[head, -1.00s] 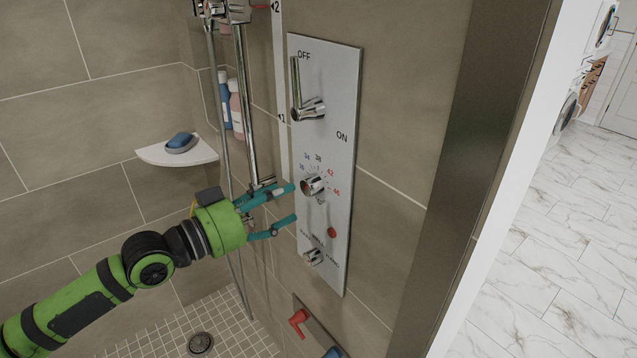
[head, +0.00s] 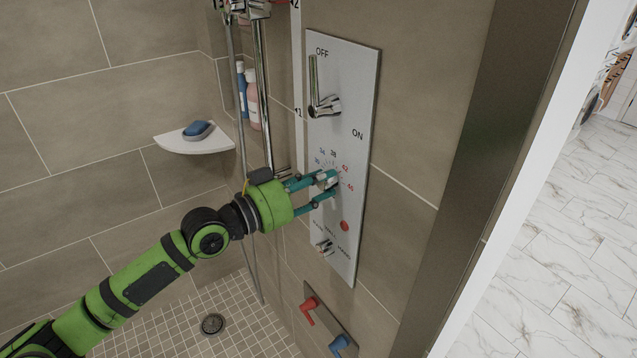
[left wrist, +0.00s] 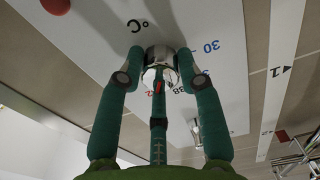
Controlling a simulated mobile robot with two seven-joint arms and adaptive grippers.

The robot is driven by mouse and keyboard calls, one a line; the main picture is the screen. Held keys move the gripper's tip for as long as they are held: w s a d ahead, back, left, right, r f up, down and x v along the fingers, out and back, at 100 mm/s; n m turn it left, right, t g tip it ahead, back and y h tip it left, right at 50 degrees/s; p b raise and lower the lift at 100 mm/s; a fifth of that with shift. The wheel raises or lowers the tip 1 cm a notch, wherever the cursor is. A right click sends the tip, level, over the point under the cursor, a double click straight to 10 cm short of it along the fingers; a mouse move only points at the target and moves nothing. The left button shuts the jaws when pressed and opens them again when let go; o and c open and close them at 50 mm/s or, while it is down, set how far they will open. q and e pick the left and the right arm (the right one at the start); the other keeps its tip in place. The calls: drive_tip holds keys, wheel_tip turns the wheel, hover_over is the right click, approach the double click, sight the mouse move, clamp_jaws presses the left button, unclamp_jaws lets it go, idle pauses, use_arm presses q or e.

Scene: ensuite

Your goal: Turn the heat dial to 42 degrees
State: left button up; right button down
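The heat dial (head: 324,179) is a chrome knob in the middle of the grey shower panel (head: 352,210), ringed by blue, black and red numbers. My left gripper (head: 334,181) reaches it from the left, with its fingers closed in on either side of the knob. In the left wrist view the chrome dial (left wrist: 160,54) sits between the two outer fingertips, and a third finger reaches it from below. The 38 and part of a red number show near the middle finger. Which number the dial points to is hard to read. My right gripper is out of view.
A chrome OFF/ON lever (head: 324,104) is above the dial. A red button (head: 345,226) and a smaller chrome knob (head: 324,247) are below it. Red (head: 308,309) and blue (head: 340,345) handles are lower down. A corner shelf (head: 195,144) holds a blue soap dish.

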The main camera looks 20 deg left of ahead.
use_arm(q)
drive_tip(key=shift+f+m+b, duration=0.2)
drive_tip(key=shift+m+b, duration=0.1)
drive_tip(key=shift+b, duration=0.15)
drive_tip(key=o, duration=1.1)
drive_tip(key=shift+o, duration=0.2)
drive_tip(key=v, duration=1.2)
